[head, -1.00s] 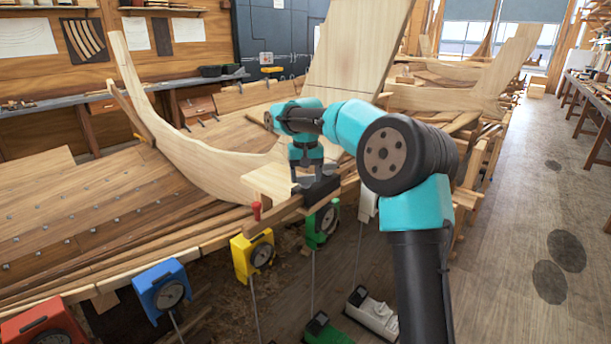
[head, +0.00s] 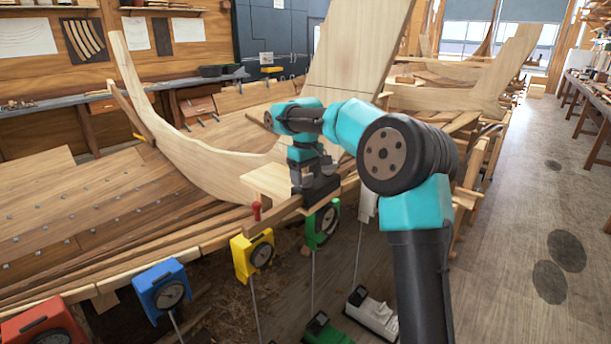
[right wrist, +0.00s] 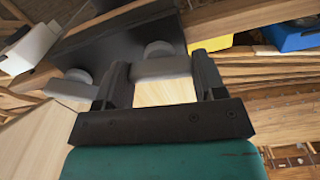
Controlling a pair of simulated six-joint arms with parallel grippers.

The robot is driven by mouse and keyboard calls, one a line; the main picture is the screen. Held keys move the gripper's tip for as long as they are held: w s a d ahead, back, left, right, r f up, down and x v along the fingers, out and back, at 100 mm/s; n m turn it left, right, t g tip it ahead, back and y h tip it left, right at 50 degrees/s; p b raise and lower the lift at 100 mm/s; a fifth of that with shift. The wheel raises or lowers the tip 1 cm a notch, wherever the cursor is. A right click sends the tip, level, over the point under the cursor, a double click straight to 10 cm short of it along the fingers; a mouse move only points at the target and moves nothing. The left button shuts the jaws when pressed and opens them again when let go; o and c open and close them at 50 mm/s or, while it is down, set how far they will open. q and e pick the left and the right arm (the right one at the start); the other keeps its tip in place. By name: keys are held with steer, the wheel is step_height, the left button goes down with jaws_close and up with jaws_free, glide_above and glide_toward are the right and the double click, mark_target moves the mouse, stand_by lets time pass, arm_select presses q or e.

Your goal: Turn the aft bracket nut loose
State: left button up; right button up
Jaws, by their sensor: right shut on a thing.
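A black bracket (head: 322,190) sits on the wooden edge of the hull, and it fills the upper middle of the right wrist view (right wrist: 125,42). My right gripper (head: 313,172) is down at the bracket. In the right wrist view, its two dark fingers stand on either side of a grey bar-shaped nut (right wrist: 162,68) and are shut on it. A second grey nut (right wrist: 70,88) is free, left of the fingers. Which of the two is the aft one I cannot tell from the picture. My left gripper is out of view.
A red-handled peg (head: 256,211) stands on the hull edge left of the bracket. Yellow (head: 252,256), blue (head: 162,287) and green (head: 323,224) dial boxes hang below the edge. A pale curved timber (head: 190,160) rises behind. The floor at right is clear.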

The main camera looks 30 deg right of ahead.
steer(key=shift+n, duration=1.5)
steer(key=o, duration=0.9)
steer(key=shift+r, duration=0.1)
step_height(320, 180, up, 17)
steer(key=shift+r, duration=0.15)
